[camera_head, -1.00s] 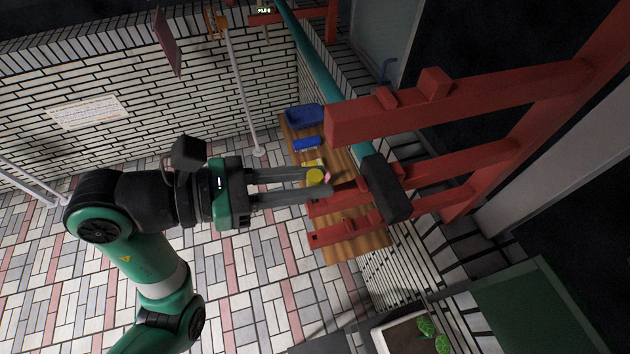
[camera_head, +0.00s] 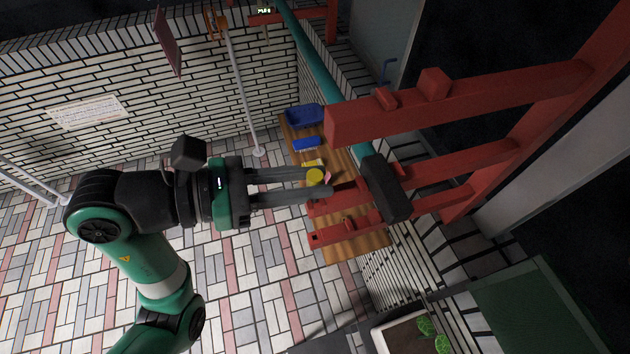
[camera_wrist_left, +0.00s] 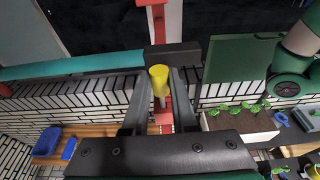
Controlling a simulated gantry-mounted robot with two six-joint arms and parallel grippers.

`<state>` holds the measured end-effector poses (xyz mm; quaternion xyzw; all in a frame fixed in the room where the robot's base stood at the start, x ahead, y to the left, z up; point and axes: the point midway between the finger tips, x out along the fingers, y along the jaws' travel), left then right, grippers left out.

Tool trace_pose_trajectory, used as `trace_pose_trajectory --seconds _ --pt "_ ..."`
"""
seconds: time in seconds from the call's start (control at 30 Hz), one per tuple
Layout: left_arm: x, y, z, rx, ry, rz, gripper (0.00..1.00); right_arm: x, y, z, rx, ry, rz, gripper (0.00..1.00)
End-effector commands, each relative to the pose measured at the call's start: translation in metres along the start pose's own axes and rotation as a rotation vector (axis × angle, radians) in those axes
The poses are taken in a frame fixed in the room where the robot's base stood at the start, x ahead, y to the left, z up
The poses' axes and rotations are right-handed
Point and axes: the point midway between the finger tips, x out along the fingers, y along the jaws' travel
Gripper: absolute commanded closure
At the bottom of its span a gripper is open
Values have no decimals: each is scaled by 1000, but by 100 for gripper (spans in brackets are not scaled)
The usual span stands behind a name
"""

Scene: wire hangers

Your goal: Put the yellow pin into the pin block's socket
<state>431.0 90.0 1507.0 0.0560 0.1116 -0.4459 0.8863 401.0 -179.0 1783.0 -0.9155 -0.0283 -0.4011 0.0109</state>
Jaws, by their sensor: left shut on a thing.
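The yellow pin (camera_head: 315,177) has a wide round yellow head. It also shows in the left wrist view (camera_wrist_left: 159,72), head up, with a narrower pale shaft below. My left gripper (camera_head: 328,184) is shut on it, one long grey finger on each side. The pin is in front of red wooden beams (camera_head: 420,180) and close to a dark block (camera_head: 385,188) at the end of a teal bar. I cannot tell which part is the pin block. No socket shows clearly; the lower end of the pin is hard to make out. My right gripper is not in view.
A wooden bench (camera_head: 358,246) lies below the gripper. It bears a blue bin (camera_head: 304,116), a blue brush-like thing (camera_head: 307,143) and a small yellow thing (camera_head: 312,163). A planter (camera_head: 404,332) stands at the lower right. The tiled floor at left is open.

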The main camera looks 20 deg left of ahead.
Motion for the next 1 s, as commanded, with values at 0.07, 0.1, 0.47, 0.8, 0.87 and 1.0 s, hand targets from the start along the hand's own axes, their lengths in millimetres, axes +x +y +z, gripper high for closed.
trace_pose_trajectory --seconds 0.07,0.1,0.47,0.8,0.87,1.0 --pt "-1 0 5 0 0 0 100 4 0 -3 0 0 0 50" --pt "-2 0 7 0 0 0 100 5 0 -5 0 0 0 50" --pt "-6 0 24 0 -1 0 100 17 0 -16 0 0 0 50" --pt "-10 0 39 0 -1 0 100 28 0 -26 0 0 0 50" --pt "-10 0 40 0 0 0 100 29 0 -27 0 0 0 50" --pt "-10 0 40 0 0 0 100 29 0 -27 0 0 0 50"
